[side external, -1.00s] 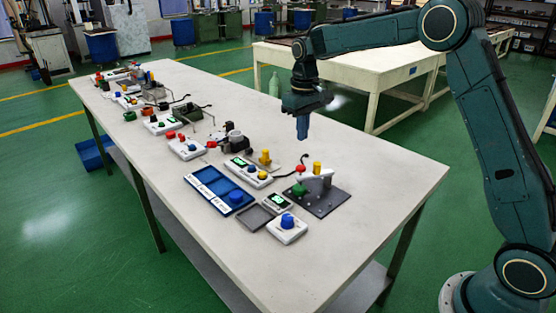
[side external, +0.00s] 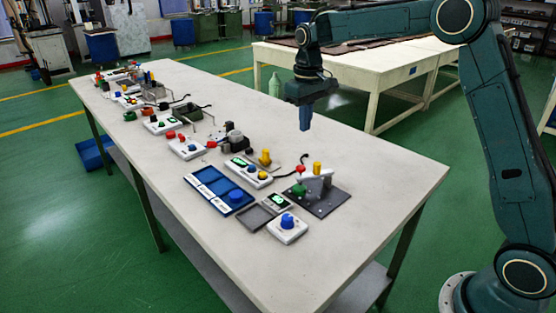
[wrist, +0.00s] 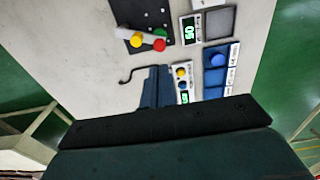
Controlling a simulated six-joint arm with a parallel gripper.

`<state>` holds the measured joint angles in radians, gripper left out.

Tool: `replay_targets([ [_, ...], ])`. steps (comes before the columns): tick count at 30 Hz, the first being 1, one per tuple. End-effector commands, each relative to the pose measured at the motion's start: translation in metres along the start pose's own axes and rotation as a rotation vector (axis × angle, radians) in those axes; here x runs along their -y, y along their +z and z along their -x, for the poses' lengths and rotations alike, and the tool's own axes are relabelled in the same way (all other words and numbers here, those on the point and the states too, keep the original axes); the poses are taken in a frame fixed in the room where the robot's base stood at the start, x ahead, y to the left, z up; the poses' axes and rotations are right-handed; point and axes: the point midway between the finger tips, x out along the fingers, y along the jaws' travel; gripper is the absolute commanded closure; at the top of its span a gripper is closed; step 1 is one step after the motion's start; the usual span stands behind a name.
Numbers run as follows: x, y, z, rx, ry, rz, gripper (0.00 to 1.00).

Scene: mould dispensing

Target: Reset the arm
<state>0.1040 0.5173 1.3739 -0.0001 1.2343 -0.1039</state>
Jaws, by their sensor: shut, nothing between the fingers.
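My gripper (side external: 305,122) hangs above the far side of the long white table (side external: 370,170), fingers pointing down, shut and empty. In the wrist view my closed fingers (wrist: 156,86) show at the middle, beside a white control box with a yellow and a blue knob (wrist: 183,80). In the side view the dark perforated plate with a white fixture (side external: 325,197) stands below the gripper, to the right, with red, yellow and green parts on it. The gripper is clear of everything on the table.
A blue tray (side external: 207,187) holds a blue knob. A white box with a blue knob (side external: 289,232) and a grey tray (side external: 254,218) sit near the front edge. Several more devices line the table's left side. The right table end is bare.

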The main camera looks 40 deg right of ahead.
Motion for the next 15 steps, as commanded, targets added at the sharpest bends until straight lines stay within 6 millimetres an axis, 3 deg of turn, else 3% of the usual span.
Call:
replay_targets([
  [8,0.011,0.038,0.039,-0.065,0.006,0.0,1.0],
  [15,0.021,0.085,0.069,-0.131,0.009,0.001,1.0],
])
